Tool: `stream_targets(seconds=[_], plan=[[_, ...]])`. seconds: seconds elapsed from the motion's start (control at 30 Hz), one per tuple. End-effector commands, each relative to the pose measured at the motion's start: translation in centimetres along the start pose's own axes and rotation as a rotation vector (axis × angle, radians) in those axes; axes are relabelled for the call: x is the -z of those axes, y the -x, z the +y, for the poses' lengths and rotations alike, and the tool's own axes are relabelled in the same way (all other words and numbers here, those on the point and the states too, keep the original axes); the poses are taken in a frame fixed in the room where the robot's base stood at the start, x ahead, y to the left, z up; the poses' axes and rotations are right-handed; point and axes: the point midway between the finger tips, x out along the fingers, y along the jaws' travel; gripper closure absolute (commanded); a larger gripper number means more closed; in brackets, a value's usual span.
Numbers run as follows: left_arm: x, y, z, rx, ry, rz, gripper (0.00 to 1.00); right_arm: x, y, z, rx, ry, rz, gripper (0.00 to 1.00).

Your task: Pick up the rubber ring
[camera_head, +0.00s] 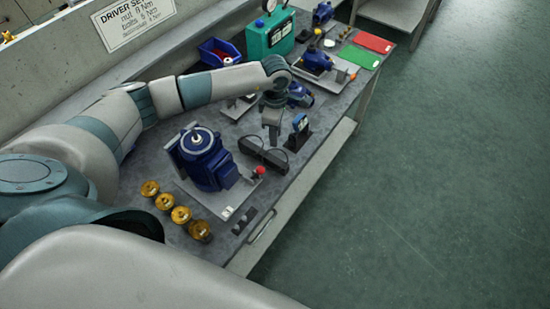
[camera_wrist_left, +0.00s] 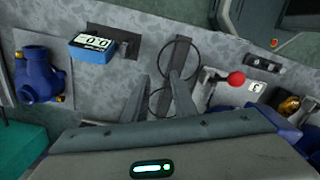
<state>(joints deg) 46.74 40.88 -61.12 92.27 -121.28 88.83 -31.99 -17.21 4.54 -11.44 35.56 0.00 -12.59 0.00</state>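Two thin black rubber rings lie at a dark bar-shaped holder (camera_head: 262,155). In the left wrist view one ring (camera_wrist_left: 200,61) loops around the far part of the holder (camera_wrist_left: 181,48), and another ring (camera_wrist_left: 150,102) shows lower, partly behind the fingers. My left gripper (camera_head: 271,133) is above the bench, over the holder. In the left wrist view its two fingers (camera_wrist_left: 160,82) are apart with nothing held between them. The nearer finger hides part of the holder and the lower ring. My right gripper is not in view.
A blue gauge (camera_head: 299,131) on a dark stand is right beside the left gripper. A large blue pump (camera_head: 203,160) on a plate with a red knob (camera_head: 259,171) stands to the left. Free floor lies right.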

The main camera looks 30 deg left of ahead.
Motion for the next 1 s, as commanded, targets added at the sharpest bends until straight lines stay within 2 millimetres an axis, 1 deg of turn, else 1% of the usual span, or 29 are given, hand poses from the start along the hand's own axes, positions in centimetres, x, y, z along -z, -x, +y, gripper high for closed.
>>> stream_targets(seconds=[0.03,0.17,0.27,0.3,0.4,0.47,0.6,1.0], plan=[[-0.2,-0.2,-0.1,0.003,0.000,0.000,0.75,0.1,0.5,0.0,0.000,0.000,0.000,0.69],[-0.6,-1.3,-0.2,0.004,0.000,0.000,0.75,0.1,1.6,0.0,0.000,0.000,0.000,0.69],[-0.9,-2.4,-0.2,0.004,0.000,0.001,0.75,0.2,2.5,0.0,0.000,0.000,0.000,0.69],[-0.8,-3.1,-0.2,0.003,0.001,0.001,0.75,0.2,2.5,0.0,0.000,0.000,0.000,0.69],[-0.8,-4.2,-0.1,0.002,0.000,0.000,0.75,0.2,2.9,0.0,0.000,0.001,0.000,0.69],[-0.8,-4.5,-0.1,0.001,0.000,0.000,0.75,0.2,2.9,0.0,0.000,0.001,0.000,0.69],[-0.8,-4.8,-0.1,0.000,0.000,0.001,0.75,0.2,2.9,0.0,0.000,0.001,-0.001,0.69],[-0.8,-4.8,-0.1,0.000,0.000,0.000,0.75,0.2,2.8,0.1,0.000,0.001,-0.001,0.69]])
